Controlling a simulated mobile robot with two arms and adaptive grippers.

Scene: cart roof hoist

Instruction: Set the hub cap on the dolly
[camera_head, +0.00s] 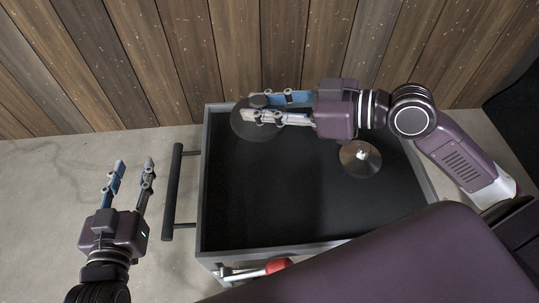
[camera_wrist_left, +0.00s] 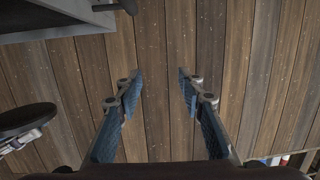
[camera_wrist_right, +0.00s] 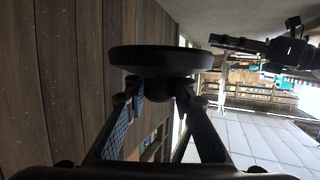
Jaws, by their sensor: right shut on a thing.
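The hub cap (camera_head: 243,126) is a flat, dark round disc with a knob. My right gripper (camera_head: 256,108) is shut on its knob. The disc is over the far left corner of the dolly (camera_head: 207,190), partly covering its rim, and looks held above it. In the right wrist view the hub cap (camera_wrist_right: 160,58) sits level across the fingertips, knob between them. It also shows at the left of the left wrist view (camera_wrist_left: 25,118). The dolly is a grey-rimmed black tray with a side handle. My left gripper (camera_head: 133,164) is open and empty, left of the dolly.
A shiny metal disc with a knob (camera_head: 360,160) lies on the right part of the dolly. The dark handle bar (camera_head: 173,190) sticks out at left. A red-handled part (camera_head: 277,266) is at the near edge. A plank wall (camera_head: 150,60) stands behind. The tray's middle is clear.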

